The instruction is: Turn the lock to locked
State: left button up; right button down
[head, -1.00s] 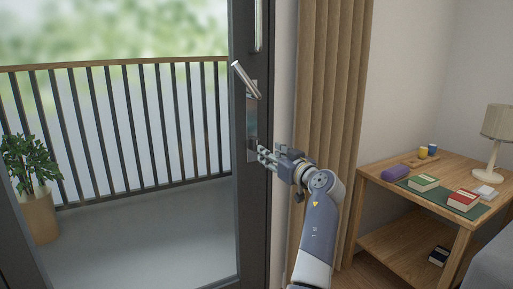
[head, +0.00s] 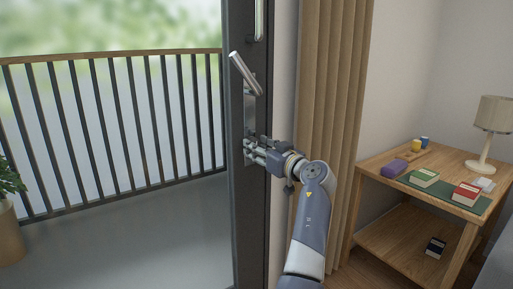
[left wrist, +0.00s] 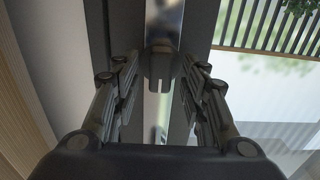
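The lock is a small dark turn-piece (left wrist: 161,66) on the door's shiny lock plate, seen in the left wrist view. My left gripper (left wrist: 162,88) is open, with its fingers spread to either side of the turn-piece and visible gaps between. In the head view, my left gripper (head: 252,151) is at the lower end of the lock plate (head: 250,112) and largely hides the lock. A silver lever handle (head: 244,73) slants up to the left above it. My right gripper is in neither view.
The dark door frame (head: 245,215) holds a glass pane facing a balcony railing (head: 120,125). A beige curtain (head: 332,110) hangs close to the right of my left arm. A wooden side table (head: 385,210) with books and a lamp (head: 490,125) stands further right.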

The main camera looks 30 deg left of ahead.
pick_arm(q)
grip_shut()
